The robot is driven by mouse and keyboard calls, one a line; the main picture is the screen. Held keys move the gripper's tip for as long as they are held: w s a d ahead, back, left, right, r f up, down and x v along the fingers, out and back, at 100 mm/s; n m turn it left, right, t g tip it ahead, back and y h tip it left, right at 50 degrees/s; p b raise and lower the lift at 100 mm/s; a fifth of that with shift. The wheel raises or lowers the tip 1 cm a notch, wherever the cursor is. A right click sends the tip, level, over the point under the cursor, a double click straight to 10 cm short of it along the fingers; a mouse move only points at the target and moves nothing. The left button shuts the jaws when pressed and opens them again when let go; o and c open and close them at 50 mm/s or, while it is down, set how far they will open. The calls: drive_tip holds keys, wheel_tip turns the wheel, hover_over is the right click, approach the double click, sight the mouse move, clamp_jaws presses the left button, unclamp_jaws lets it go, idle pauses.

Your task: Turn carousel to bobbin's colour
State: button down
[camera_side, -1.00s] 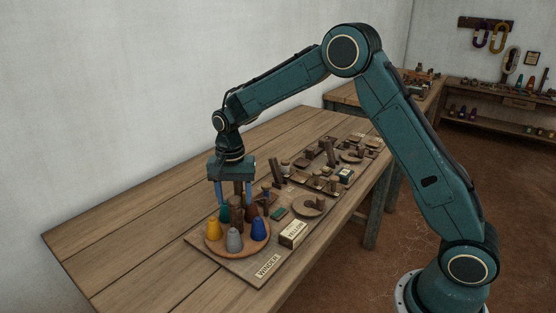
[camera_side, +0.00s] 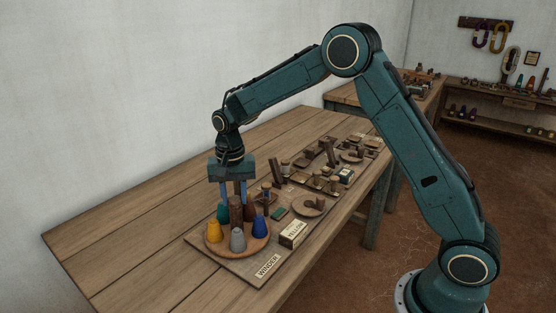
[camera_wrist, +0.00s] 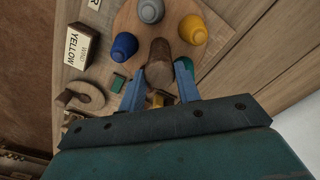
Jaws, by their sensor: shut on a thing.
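The round wooden carousel (camera_side: 222,247) carries a yellow cone (camera_side: 214,232), a grey cone (camera_side: 238,240), a blue cone (camera_side: 260,227), a green cone (camera_side: 223,212) and a reddish-brown cone (camera_side: 250,210). A brown post (camera_side: 236,211) stands at its middle. My gripper (camera_side: 236,200) points down and is shut on this post. The wrist view shows the post (camera_wrist: 159,62) between the two blue fingers (camera_wrist: 160,82). There the green cone (camera_wrist: 184,65) is partly hidden by a finger. I cannot tell for sure which thing is the bobbin.
A box lettered YELLOW (camera_side: 293,234) stands right of the carousel, on a board with a WINDER label (camera_side: 268,266). Beside it are a green pad (camera_side: 278,213) and a round wooden piece with a peg (camera_side: 312,206). More small wooden fixtures run rightward. The table's left side is clear.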

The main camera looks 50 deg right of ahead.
drive_tip(key=n, duration=0.6)
drive_tip(key=shift+r, duration=0.1)
drive_tip(key=n, duration=0.6)
drive_tip(key=shift+n, duration=0.3)
drive_tip(key=c, duration=1)
unclamp_jaws()
drive_tip(key=shift+r, duration=0.1)
wheel_tip(320, 180, up, 14)
drive_tip(key=shift+f, duration=0.2)
